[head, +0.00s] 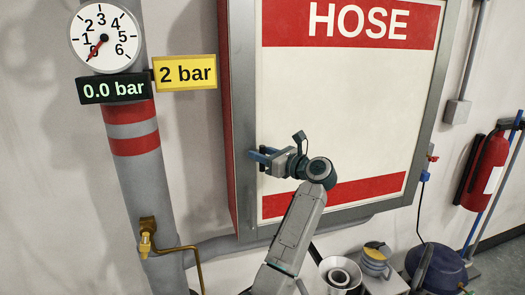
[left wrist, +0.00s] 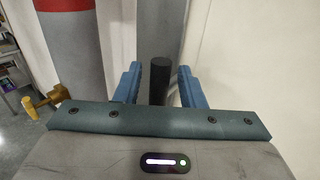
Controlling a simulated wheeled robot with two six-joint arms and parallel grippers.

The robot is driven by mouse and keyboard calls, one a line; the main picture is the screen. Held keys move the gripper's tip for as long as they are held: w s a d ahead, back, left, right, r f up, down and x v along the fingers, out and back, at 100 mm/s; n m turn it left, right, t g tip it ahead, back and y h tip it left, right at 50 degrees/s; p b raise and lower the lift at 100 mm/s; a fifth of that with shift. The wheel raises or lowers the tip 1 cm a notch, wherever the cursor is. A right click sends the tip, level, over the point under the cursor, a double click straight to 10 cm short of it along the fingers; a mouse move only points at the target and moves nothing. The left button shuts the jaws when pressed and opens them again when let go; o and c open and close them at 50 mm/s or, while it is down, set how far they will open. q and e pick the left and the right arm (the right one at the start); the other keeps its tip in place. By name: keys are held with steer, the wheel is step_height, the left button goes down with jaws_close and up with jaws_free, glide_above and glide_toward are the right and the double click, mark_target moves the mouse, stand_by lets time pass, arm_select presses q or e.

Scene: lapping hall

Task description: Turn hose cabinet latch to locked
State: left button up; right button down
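The hose cabinet (head: 335,110) is a white door with red bands and the word HOSE, in a grey frame with red sides. My left gripper (head: 260,157) is at the left edge of its door, its blue fingers pointing left. In the left wrist view a dark upright cylinder, seemingly the latch handle (left wrist: 160,80), stands between the two fingers of the left gripper (left wrist: 159,88). A gap shows on each side of it, so the fingers are open. In the head view the gripper hides the latch, and I cannot tell its setting. My right gripper is out of view.
A grey pipe (head: 146,185) with red bands, a gauge (head: 104,38), a 0.0 bar display (head: 113,88) and a yellow 2 bar sign (head: 185,72) stands left of the cabinet. A brass valve (head: 148,235) is below. A fire extinguisher (head: 484,170) hangs at right.

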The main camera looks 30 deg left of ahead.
arm_select(q)
jaws_close()
